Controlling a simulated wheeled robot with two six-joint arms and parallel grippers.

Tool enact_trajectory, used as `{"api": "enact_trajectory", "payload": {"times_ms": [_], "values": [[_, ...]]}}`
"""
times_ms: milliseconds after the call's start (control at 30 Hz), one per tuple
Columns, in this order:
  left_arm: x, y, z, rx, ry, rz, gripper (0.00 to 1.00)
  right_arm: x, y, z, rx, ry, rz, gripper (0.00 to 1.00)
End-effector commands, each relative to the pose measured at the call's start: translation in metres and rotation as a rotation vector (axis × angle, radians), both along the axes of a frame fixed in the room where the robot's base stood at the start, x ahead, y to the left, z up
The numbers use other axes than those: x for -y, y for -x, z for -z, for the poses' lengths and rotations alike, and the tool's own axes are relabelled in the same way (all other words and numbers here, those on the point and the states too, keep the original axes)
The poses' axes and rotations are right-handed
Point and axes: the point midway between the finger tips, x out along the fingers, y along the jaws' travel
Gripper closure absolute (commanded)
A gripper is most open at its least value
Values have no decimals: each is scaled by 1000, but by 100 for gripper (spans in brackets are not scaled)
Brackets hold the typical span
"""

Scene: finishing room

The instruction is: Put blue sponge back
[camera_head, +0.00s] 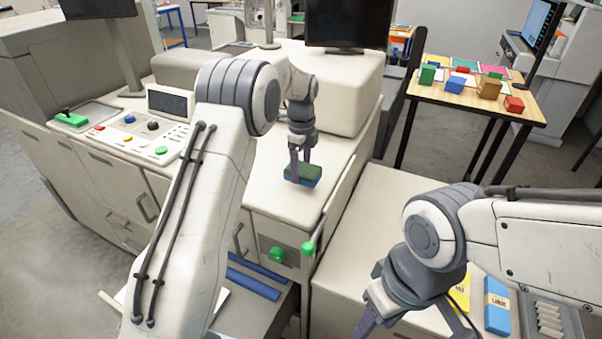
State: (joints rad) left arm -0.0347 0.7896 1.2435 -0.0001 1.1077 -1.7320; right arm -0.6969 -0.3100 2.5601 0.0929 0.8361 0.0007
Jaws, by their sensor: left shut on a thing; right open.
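The blue sponge (306,181) has a green top layer and sits at or just above the white counter top, beyond the drawer front; I cannot tell if it touches the counter. My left gripper (299,168) points down and is shut on the sponge, its fingers hiding part of it. My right gripper (370,323) is at the bottom, over the lower white surface at the right, away from the sponge. It is open, with only part of its fingers in view.
An open drawer (258,320) with blue bars lies below the counter. A control panel (131,130) stands at the left, a monitor (347,22) behind. A blue box (497,305) lies near my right arm. A wooden table (421,92) holds coloured blocks.

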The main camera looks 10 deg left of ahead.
Motion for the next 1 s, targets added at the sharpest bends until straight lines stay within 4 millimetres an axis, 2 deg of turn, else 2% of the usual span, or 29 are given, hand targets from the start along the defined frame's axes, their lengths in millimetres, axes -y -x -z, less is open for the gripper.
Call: {"api": "enact_trajectory", "payload": {"times_ms": [133,267,667,700,733,1000], "values": [[-1,2,20,-7,0,-2,82,0,0,-14,0,0,-2,50],[-2,2,34,-4,0,-2,82,0,0,-19,0,0,-3,50],[-2,1,42,-1,0,-3,82,0,0,-15,0,0,-3,50],[-2,1,41,-1,0,-3,10,0,0,-16,0,0,-3,50],[-2,1,41,-1,0,-3,0,0,0,-16,0,0,-3,50],[-2,1,39,-1,0,-3,0,0,0,-17,0,0,-3,50]]}}
